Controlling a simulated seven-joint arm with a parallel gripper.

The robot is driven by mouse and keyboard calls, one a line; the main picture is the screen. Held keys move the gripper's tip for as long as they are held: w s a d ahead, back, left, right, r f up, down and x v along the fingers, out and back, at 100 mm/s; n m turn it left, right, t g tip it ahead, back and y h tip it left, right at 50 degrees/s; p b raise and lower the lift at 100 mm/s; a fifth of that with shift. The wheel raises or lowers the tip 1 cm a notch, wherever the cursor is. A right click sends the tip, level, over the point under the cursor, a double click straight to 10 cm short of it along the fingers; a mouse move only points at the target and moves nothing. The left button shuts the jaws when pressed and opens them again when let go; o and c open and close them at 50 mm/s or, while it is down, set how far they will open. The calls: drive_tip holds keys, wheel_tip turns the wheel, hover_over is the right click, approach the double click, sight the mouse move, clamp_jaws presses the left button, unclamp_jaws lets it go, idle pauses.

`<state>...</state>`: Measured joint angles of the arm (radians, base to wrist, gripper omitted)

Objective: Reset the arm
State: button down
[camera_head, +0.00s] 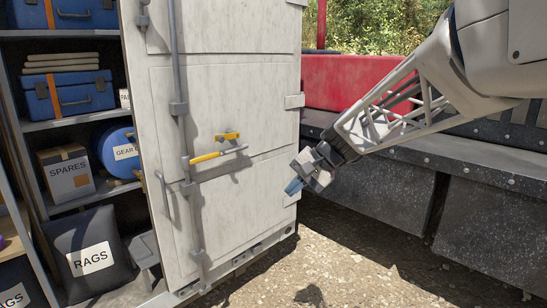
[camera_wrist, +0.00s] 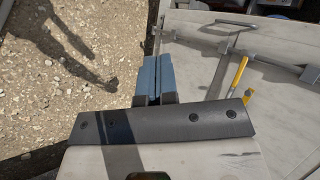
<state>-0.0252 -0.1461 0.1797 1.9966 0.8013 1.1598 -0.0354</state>
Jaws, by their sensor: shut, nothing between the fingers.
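My gripper (camera_head: 293,187) is at the end of my arm, which reaches in from the upper right in the head view. Its blue fingers are shut and empty. They hang in the air to the right of the yellow door handle (camera_head: 218,154), apart from it. In the wrist view the two blue fingers (camera_wrist: 153,80) lie side by side, and the yellow handle (camera_wrist: 235,76) shows to their right.
A white cabinet door (camera_head: 240,105) with grey locking bars stands open. Shelves at left hold blue cases (camera_head: 68,95), a spares box (camera_head: 66,173) and a rags bag (camera_head: 92,252). A dark truck side (camera_head: 470,195) stands at right. Gravel ground (camera_head: 330,255) between is clear.

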drive_tip(key=s+d+f+n+h, duration=0.1)
drive_tip(key=s+d+f+h, duration=0.2)
drive_tip(key=s, duration=0.7)
drive_tip(key=s+d+f+n+t+h, duration=0.1)
drive_tip(key=s+d+f+h, duration=0.1)
drive_tip(key=s+d, duration=0.4)
drive_tip(key=s+d+f+n+h, duration=0.1)
drive_tip(key=s+d+f+h, duration=0.2)
drive_tip(key=s, duration=1.1)
drive_tip(key=shift+s+d+f+t+h, duration=0.3)
drive_tip(key=shift+s+d+f+t, duration=0.15)
drive_tip(key=shift+d, duration=0.35)
drive_tip(key=shift+w, duration=0.25)
